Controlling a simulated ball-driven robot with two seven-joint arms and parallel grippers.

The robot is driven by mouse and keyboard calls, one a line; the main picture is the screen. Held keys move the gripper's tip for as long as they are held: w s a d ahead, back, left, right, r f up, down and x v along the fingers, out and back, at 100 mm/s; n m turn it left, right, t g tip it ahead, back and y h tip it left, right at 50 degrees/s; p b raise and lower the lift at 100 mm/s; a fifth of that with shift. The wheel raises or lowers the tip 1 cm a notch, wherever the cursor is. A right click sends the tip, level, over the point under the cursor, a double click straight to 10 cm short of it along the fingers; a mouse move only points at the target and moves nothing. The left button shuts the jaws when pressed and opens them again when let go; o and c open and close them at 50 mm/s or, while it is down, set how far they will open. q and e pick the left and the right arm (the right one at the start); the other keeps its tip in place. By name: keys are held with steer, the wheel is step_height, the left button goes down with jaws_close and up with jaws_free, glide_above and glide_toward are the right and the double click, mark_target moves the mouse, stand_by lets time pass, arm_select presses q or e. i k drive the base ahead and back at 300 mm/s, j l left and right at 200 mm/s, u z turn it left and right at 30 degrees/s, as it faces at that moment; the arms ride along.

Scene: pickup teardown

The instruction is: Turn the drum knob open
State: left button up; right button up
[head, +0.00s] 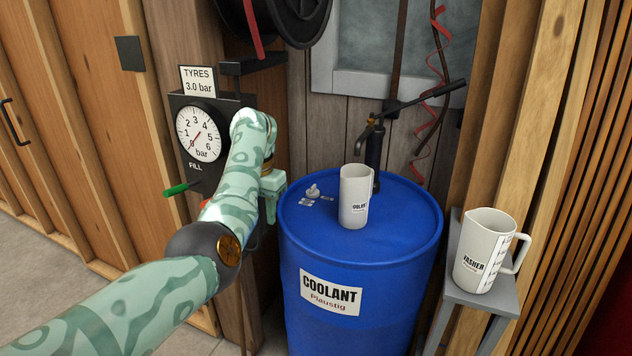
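The blue coolant drum (362,252) stands in the middle with a "COOLANT" label on its front. A small pale knob (313,191) sits on the left part of its lid, with small tags beside it. I cannot tell how the knob is turned. My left gripper (271,211) points down at the drum's left rim, left of the knob and apart from it in the picture. Its fingers are seen edge-on, so I cannot tell whether they are open. My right gripper is not in view.
A washer jug (485,250) stands on a grey shelf (478,297) at right. A tyre gauge (202,132) with a green lever (176,190) is behind my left arm.

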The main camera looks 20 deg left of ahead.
mark_target(312, 192)
steer(key=i, duration=1.45)
